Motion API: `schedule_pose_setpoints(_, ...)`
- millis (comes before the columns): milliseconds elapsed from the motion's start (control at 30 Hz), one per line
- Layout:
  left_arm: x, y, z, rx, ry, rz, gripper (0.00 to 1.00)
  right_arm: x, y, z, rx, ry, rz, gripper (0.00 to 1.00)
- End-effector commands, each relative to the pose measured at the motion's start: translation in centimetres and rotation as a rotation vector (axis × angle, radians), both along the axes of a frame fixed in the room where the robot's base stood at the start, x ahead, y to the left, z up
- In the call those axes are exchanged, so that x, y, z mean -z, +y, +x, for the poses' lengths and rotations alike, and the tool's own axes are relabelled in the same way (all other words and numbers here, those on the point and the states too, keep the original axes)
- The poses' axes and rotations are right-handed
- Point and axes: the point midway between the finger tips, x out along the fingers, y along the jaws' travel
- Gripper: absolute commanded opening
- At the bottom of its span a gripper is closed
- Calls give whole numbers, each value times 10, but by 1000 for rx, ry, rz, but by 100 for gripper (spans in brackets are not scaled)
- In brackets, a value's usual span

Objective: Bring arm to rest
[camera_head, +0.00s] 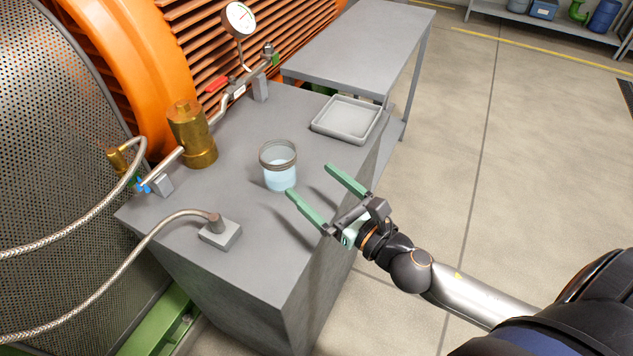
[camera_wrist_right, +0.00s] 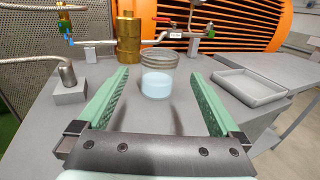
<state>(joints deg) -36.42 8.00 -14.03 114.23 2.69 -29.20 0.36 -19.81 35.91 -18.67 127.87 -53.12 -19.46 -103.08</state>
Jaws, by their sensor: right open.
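My right gripper (camera_head: 318,192) is open and empty, with its green fingers spread above the right edge of the grey stand (camera_head: 265,215). A glass jar (camera_head: 279,166) with a grey rim and pale blue liquid stands upright on the stand, a little beyond the fingertips and apart from them. In the right wrist view the jar (camera_wrist_right: 158,76) shows between and beyond the two green fingers (camera_wrist_right: 160,90). My right arm reaches in from the lower right. My left gripper is in neither view.
A grey tray (camera_head: 347,118) lies at the stand's back right. A brass cylinder (camera_head: 192,135), a pipe with a gauge (camera_head: 239,19) and a red-handled valve (camera_head: 217,84) stand behind. A hose ends at a grey block (camera_head: 220,233). Open floor (camera_head: 500,150) lies to the right.

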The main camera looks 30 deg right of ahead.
Motion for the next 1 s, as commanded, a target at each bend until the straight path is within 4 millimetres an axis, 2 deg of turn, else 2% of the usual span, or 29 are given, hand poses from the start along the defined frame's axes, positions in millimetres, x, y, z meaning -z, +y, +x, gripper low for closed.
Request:
schedule_pose_setpoints(233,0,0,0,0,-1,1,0,0,0,0,3,3,7,100)
schedule_pose_setpoints(367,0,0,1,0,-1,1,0,2,-9,1,61,51,129,100)
schedule_pose_setpoints(467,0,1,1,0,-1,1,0,9,-24,0,167,137,359,100)
schedule_pose_setpoints(667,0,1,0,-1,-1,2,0,45,-60,-18,488,346,991,100)
schedule_pose_setpoints(833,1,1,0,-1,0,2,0,85,-72,-52,799,481,1512,100)
schedule_pose_setpoints(1000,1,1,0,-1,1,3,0,121,-66,-97,1151,559,1964,100)
